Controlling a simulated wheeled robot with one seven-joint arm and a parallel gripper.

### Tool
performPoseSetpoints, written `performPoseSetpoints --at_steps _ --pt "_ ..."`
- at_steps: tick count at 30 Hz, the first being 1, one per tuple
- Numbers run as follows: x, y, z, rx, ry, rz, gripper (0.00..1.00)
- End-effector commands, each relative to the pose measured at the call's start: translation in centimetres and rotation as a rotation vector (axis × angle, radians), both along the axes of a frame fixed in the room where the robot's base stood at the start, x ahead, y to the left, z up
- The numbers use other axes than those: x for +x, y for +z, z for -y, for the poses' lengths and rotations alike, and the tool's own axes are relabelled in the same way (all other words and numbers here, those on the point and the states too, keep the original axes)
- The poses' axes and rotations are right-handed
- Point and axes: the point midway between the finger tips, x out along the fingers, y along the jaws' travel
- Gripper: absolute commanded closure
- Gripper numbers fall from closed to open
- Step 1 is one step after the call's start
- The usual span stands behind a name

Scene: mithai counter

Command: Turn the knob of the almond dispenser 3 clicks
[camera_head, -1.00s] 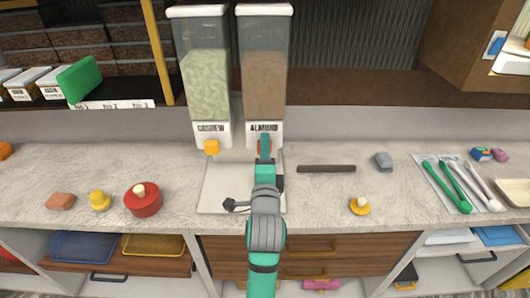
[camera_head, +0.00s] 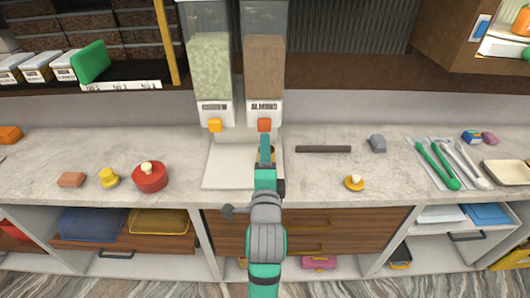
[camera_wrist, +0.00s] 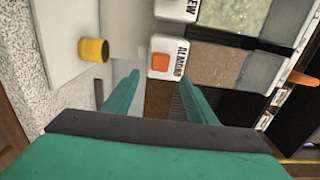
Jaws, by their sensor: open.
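The almond dispenser (camera_head: 264,70) stands at the back of the counter, full of brown contents. Its orange square knob (camera_head: 264,125) is on the white base under the label; it also shows in the wrist view (camera_wrist: 160,62). My gripper (camera_head: 265,141) is in front of and a little below the knob, apart from it. In the wrist view my two fingers (camera_wrist: 160,78) are spread with nothing between them, and the knob lies just beyond their tips.
The cashew dispenser (camera_head: 210,70) with a yellow-orange knob (camera_head: 215,125) stands close on the left. A white tray (camera_head: 217,175) lies below, with a yellow cup (camera_wrist: 94,50) near my gripper. A dark bar (camera_head: 323,149) lies to the right.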

Motion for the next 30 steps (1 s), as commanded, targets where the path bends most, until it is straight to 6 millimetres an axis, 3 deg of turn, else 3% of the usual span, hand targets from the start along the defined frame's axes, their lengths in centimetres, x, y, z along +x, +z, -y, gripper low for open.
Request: performPoseSetpoints --at_steps 6,10,24,30 --pt "0.0 0.0 0.0 -0.025 0.0 0.0 0.48" --pt "0.0 0.2 0.1 -0.168 -0.002 -0.001 0.48" --pt "0.1 1.0 0.1 -1.176 -0.002 -0.015 0.48" --pt "0.1 1.1 0.0 -1.473 -0.001 -0.019 0.48"
